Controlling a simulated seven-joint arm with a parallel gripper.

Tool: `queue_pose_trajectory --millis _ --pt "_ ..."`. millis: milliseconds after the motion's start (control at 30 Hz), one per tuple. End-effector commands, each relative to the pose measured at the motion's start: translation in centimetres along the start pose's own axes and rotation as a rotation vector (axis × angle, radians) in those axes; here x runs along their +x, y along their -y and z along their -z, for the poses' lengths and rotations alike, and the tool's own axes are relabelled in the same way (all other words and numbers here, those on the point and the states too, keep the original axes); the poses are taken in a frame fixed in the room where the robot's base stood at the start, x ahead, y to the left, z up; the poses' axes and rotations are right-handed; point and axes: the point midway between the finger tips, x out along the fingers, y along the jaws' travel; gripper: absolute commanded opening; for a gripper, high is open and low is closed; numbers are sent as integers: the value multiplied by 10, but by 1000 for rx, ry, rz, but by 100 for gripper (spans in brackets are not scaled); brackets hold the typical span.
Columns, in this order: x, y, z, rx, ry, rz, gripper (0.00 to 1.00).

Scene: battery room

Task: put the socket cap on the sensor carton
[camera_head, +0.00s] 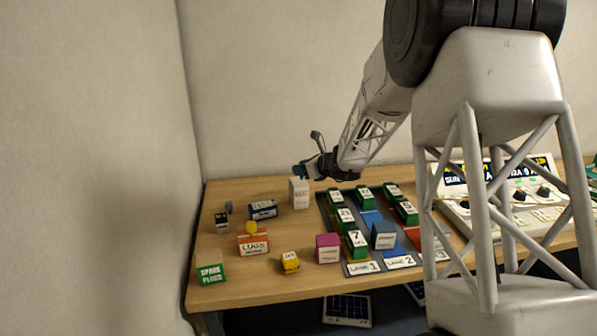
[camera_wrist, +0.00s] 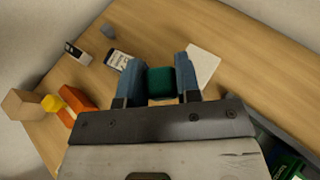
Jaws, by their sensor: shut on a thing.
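My gripper (camera_wrist: 160,80) is shut on a small dark green piece, which I take as the socket cap (camera_wrist: 161,83). The piece sits between the two blue fingers. In the head view my gripper (camera_head: 301,171) is above the table's back part, over or close to a tall white carton (camera_head: 299,194) with red print, apparently the sensor carton. In the wrist view the white carton (camera_wrist: 205,63) shows its pale top beside and beyond the right finger, partly hidden by it. The cap appears raised above the carton; the exact gap cannot be told.
Left of the carton stand a blue box (camera_head: 263,211) and a small dark box (camera_head: 222,223). An orange LUGS box (camera_head: 253,245) has a yellow piece (camera_head: 252,228) on top. To the right lies a dark lane mat (camera_head: 325,213) with several green boxes. Bare wood lies around the carton.

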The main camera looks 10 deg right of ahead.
Motion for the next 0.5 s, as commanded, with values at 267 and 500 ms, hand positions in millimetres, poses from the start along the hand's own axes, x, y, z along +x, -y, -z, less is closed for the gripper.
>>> queue_pose_trajectory --millis 267,500 --pt "26 26 -7 0 1 0 9" --pt "40 40 -10 1 0 0 9"
